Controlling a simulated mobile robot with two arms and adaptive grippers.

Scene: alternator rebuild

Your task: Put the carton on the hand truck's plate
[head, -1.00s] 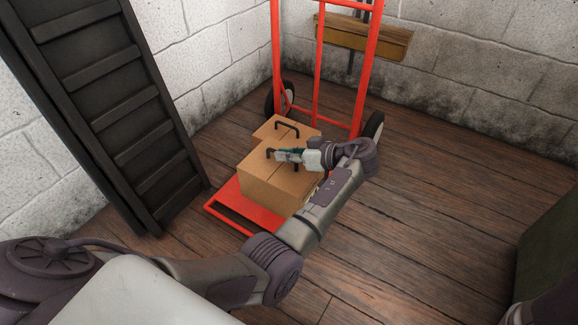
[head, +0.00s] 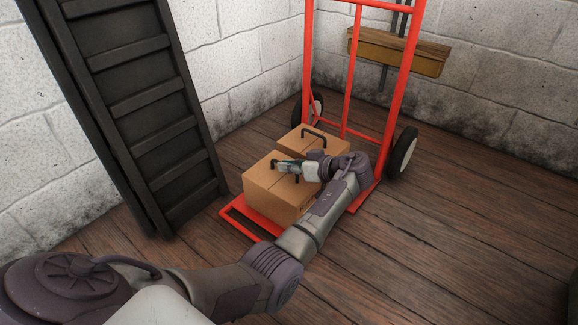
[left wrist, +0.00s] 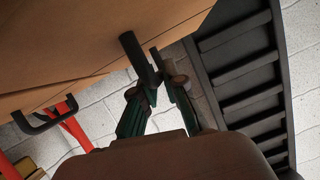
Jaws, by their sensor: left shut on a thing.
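A brown carton (head: 283,190) with a black top handle is at the front of the hand truck's red plate (head: 243,222). It looks level; I cannot tell whether its underside touches the plate. My left gripper (head: 290,168) is shut on its handle, with the arm crossing the carton's right side. In the left wrist view the fingers (left wrist: 158,88) close around the black handle (left wrist: 140,58), below the carton (left wrist: 80,40). A second carton (head: 320,140) with a black handle stands just behind, nearer the red hand truck frame (head: 400,75). My right gripper is out of view.
A dark ladder-like rack (head: 145,105) leans on the white block wall at left. A wooden wall shelf (head: 400,52) hangs behind the truck. The truck's right wheel (head: 403,153) is clear. Open wooden floor (head: 460,230) lies to the right.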

